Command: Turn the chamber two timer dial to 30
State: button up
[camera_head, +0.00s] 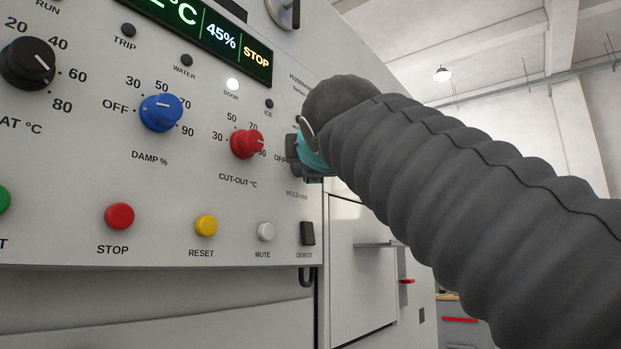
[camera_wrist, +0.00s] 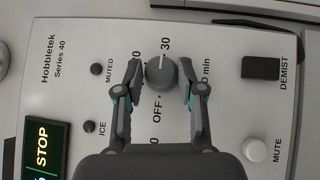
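The timer dial (camera_wrist: 160,73) is a round dark grey knob with a white pointer line, labelled in minutes, in the wrist view. The line points up in that picture, towards the printed 30 (camera_wrist: 165,48); OFF (camera_wrist: 157,107) is on the opposite side. My gripper (camera_wrist: 160,68) has one finger on each side of the knob. The fingers are spread, with a narrow gap at the knob's left; contact on the right is hard to tell. In the head view my gripper (camera_head: 312,158) is at the panel's right edge, and my arm and fingers hide most of the dial.
The red cut-out dial (camera_head: 247,144) is close to my gripper's left. A black demist switch (camera_wrist: 261,68) and a white mute button (camera_wrist: 254,149) are near the timer dial. The blue damp dial (camera_head: 161,113) and display (camera_head: 230,45) are farther left. No chamber number is readable.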

jog(key=shift+o, duration=1)
jog(key=shift+s, duration=0.15)
jog(key=s+d+f, duration=0.1)
jog(key=s, duration=1)
jog(key=shift+s+d+f, duration=0.2)
jog(key=shift+s+f, duration=0.1)
jog(key=shift+f, duration=0.05)
